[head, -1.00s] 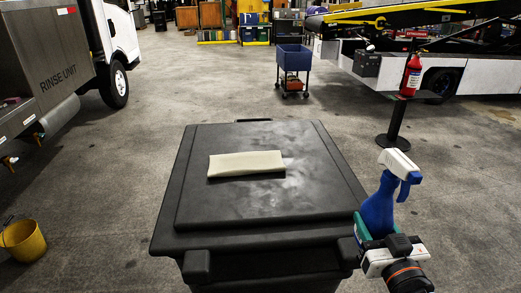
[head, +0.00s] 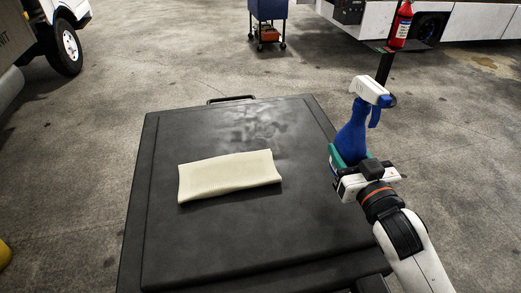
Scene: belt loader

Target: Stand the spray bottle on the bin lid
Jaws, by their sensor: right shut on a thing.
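The spray bottle (head: 353,134) is blue with a white trigger head and stands nearly upright at the right side of the bin. My right gripper (head: 345,163) is shut on its lower body. The bottle is at the lid's right edge in the picture; whether its base touches anything is hidden by the gripper. The black bin lid (head: 240,240) fills the middle of the view. A folded cream cloth (head: 229,175) lies on it, left of the gripper. My left gripper is not in view.
The lid is bare behind and in front of the cloth, and between the cloth and the bottle. A red extinguisher (head: 401,27) on a stand (head: 384,68) is behind the bottle. A blue cart (head: 268,10) stands farther back. Open concrete floor surrounds the bin.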

